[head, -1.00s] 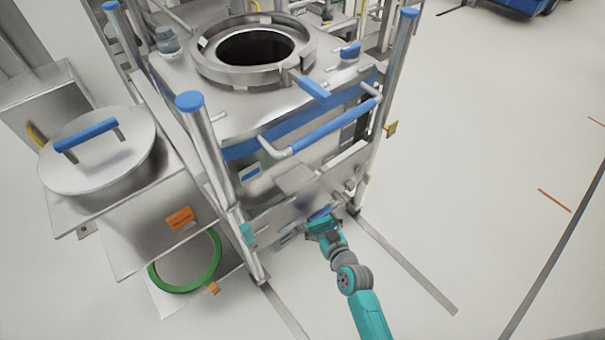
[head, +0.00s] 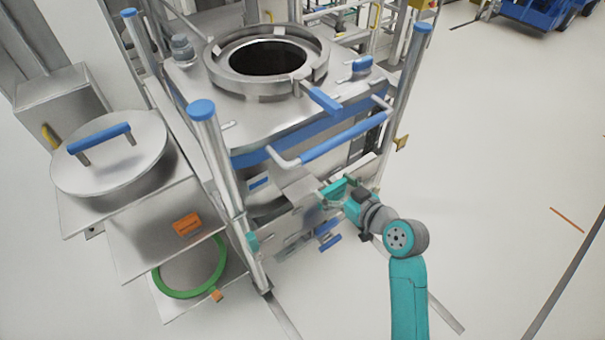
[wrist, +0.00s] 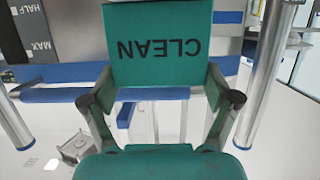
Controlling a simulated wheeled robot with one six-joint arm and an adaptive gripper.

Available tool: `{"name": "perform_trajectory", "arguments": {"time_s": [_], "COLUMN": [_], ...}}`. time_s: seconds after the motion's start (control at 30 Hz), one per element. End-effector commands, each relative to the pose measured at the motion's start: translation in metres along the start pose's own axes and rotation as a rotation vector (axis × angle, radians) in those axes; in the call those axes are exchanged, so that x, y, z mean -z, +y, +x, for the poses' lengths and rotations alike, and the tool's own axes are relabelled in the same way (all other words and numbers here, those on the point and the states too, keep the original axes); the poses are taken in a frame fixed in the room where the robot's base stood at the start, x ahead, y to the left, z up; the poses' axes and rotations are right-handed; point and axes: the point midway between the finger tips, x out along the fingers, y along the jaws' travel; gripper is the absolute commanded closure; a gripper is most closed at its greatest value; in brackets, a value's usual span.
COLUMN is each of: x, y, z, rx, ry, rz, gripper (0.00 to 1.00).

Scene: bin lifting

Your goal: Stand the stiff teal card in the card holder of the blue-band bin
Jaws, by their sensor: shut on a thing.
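The stiff teal card (wrist: 160,42), printed CLEAN, reads upside down in the wrist view. My gripper (wrist: 158,92) is shut on it, one finger at each side of its lower part. In the head view my gripper (head: 345,196) is raised in front of the right part of the blue-band bin (head: 310,130), below its blue-sleeved rail. The bin's blue band also shows behind the card in the wrist view (wrist: 55,74). A small blue-and-white plate (head: 258,183) is on the bin's front. I cannot make out the card holder for certain.
A blue-sleeved rail (head: 335,138) crosses the bin's front between blue-capped posts (head: 202,110). A lower metal panel with blue pieces (head: 328,236) is below my gripper. A lidded vessel (head: 110,150) stands left, above a green ring (head: 190,265).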

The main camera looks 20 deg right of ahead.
Motion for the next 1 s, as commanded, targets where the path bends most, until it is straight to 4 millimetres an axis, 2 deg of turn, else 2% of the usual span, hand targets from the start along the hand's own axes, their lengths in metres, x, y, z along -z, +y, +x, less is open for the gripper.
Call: {"name": "perform_trajectory", "arguments": {"time_s": [0.03,0.3,0.6,0.73,1.0], "x": [0.005,0.023,0.04,0.018,0.002], "y": [-0.001,-0.001,0.0,0.0,0.0], "z": [0.013,0.072,0.126,0.13,0.135], "rx": [0.004,0.002,0.001,0.0,-0.001], "ry": [0.001,0.001,0.001,-0.003,-0.001], "rz": [-0.003,-0.002,-0.001,0.003,0.002], "gripper": [0.75,0.75,0.75,0.75,0.75]}}
